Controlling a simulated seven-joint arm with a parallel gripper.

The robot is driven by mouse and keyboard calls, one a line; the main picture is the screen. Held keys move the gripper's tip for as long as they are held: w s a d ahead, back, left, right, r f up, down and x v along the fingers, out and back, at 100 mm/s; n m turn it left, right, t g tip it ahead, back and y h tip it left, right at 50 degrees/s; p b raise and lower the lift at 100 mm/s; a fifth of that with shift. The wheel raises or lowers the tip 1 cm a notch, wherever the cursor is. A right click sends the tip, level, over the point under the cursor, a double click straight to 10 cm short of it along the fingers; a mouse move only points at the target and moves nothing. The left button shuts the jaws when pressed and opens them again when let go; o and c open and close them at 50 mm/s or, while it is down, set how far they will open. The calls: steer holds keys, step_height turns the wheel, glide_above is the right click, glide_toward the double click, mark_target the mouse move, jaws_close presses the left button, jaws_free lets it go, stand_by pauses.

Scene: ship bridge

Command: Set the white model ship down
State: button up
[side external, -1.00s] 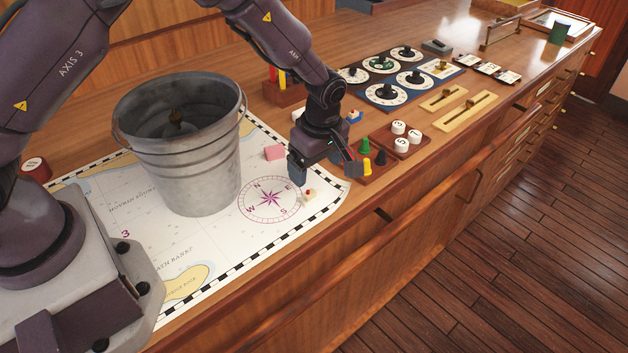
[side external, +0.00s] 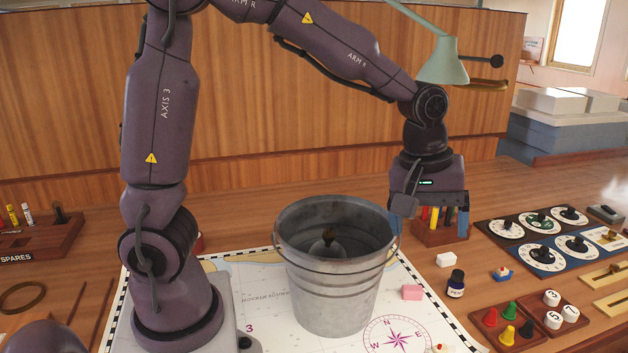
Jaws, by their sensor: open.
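The small white model ship (side external: 440,348) with a red top sits on the chart (side external: 262,315) beside the compass rose, at the bottom edge of the side view, which cuts off part of it. My gripper (side external: 433,216) is raised well above the counter, behind and above the ship. Its fingers are apart with nothing between them. They hang in front of a wooden rack, to the right of the bucket's rim.
A tall metal bucket (side external: 335,285) stands on the chart, left of my gripper. A green lamp (side external: 443,62) hangs above.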

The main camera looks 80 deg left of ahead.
steer(key=s+a+r+m+t, duration=0.1)
steer(key=s+r+m, duration=0.2)
steer(key=s+m, duration=0.2)
steer(key=s+a+r+m+t, duration=0.2)
steer(key=s+r+m, duration=0.2)
steer(key=s, duration=0.7)
steer(key=shift+s+m+t, duration=0.3)
steer(key=shift+m, duration=0.7)
